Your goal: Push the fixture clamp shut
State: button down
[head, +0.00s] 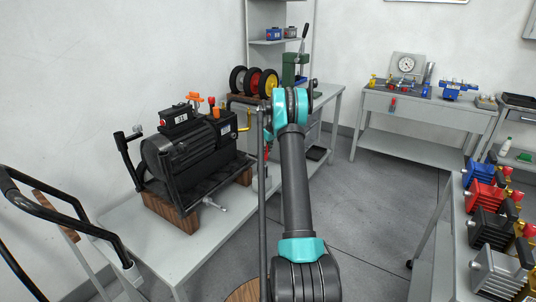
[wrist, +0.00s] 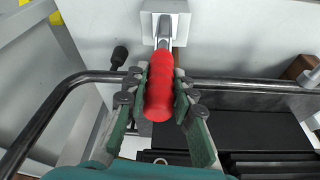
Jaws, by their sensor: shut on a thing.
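The fixture clamp's red handle (wrist: 160,88) fills the middle of the wrist view. It joins a metal lever at a pale square mount (wrist: 180,8) on a light grey surface at the top. My gripper (wrist: 161,78) has its two green-padded fingers closed on either side of the red handle. In the head view my own arm hides most of the gripper and clamp. I cannot tell the clamp's exact angle from these views.
A dark tubular bar (wrist: 245,84) crosses behind the handle in the wrist view. In the head view a black machine (head: 182,150) stands on wooden blocks on the left bench (head: 135,235). A right bench holds several colored units. The floor (head: 375,210) between is clear.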

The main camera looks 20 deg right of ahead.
jog(key=shift+w+a+g, duration=0.25)
jog(key=shift+g, duration=0.05)
dwell(0.4)
jog(key=c, duration=1.3)
grip_release()
jog(key=shift+o, duration=0.2)
jog(key=shift+r, duration=0.1)
jog(key=v, duration=1.1)
jog(key=shift+r, duration=0.4)
jog(key=shift+s, duration=0.1)
